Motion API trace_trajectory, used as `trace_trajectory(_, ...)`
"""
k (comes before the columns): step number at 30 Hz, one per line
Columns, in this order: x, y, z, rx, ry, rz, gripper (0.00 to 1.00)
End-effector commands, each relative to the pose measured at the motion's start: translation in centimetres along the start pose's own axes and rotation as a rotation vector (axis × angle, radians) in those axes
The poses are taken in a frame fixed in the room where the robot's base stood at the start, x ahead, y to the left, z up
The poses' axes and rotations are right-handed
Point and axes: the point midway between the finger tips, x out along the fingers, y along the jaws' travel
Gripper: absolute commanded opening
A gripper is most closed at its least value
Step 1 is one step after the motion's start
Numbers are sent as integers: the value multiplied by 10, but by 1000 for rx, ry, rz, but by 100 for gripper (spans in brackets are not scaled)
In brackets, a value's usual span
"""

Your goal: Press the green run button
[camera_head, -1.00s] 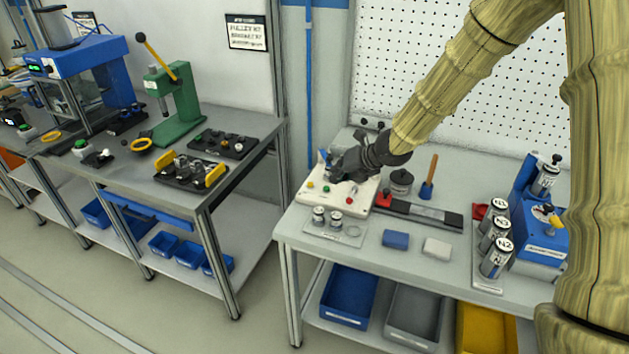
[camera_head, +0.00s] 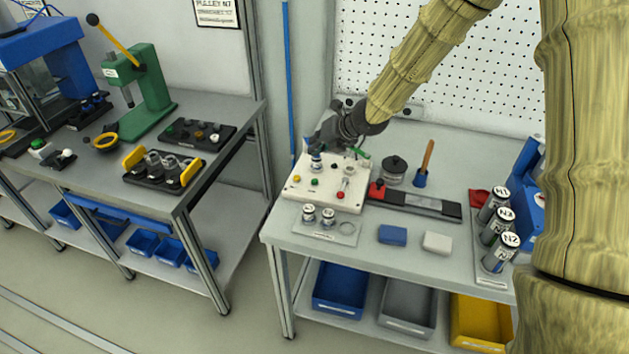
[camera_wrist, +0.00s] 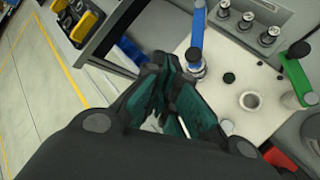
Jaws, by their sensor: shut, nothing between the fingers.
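A white control box (camera_head: 320,202) stands on the right-hand bench. A green button (camera_head: 314,182) shows on its top, between a yellow button (camera_head: 296,178) and a red-ended part (camera_head: 340,195). A dark green round cap (camera_wrist: 229,77) shows on the pale panel in the wrist view; I cannot tell whether it is the same button. My gripper (camera_head: 325,140) is over the back of the box, apart from the green button. Its teal fingers (camera_wrist: 163,82) are shut and empty in the wrist view. Another green button (camera_head: 38,143) sits on a small box on the left bench.
A blue-handled lever (camera_head: 317,159) and a green-handled lever (camera_head: 361,153) stand close to my gripper. A dark lidded pot (camera_head: 394,170) is to the right. A plate with metal cylinders (camera_head: 328,231) lies in front. A pegboard (camera_head: 440,70) rises behind.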

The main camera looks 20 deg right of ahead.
Motion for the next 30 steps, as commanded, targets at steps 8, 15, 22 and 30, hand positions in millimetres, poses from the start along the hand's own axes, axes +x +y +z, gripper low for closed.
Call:
trace_trajectory(8, 18, -15, -13, 3, -1, -1, 0)
trace_trajectory(15, 36, -30, -27, 3, -2, -3, 0)
trace_trajectory(22, 51, -41, -38, 3, -3, -2, 0)
trace_trajectory(30, 56, -45, -41, 3, -4, -2, 0)
